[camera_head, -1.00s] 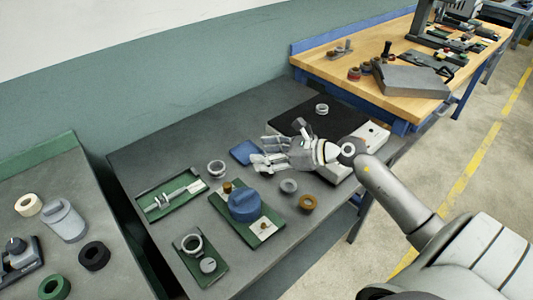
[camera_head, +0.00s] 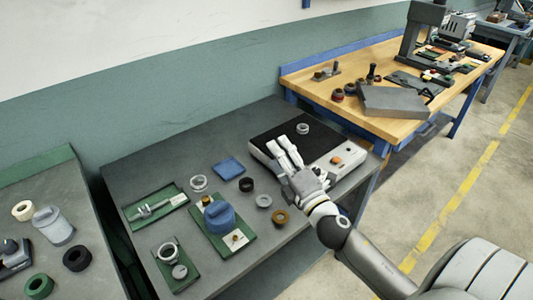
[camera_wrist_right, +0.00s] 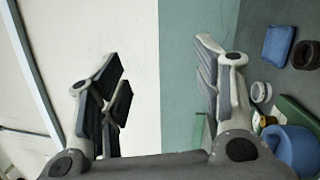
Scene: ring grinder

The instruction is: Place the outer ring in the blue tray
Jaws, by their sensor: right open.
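The blue tray (camera_head: 228,168) lies on the grey bench with nothing visible in it. It also shows in the right wrist view (camera_wrist_right: 278,42). Several rings could be the outer ring, and I cannot tell which. A silver ring (camera_head: 199,182) lies left of the tray, a black ring (camera_head: 246,184) just below it, and a grey ring (camera_head: 263,200) and a brown ring (camera_head: 280,217) lie further right. Another silver ring (camera_head: 302,128) is on the black pad. My left gripper is out of view.
A white machine (camera_head: 337,158) with a black top stands at the bench's right end. A blue cylindrical part (camera_head: 219,217) stands on a green plate (camera_head: 244,247) at centre. Green trays (camera_head: 136,212) lie left. A wooden bench (camera_head: 318,92) stands behind right.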

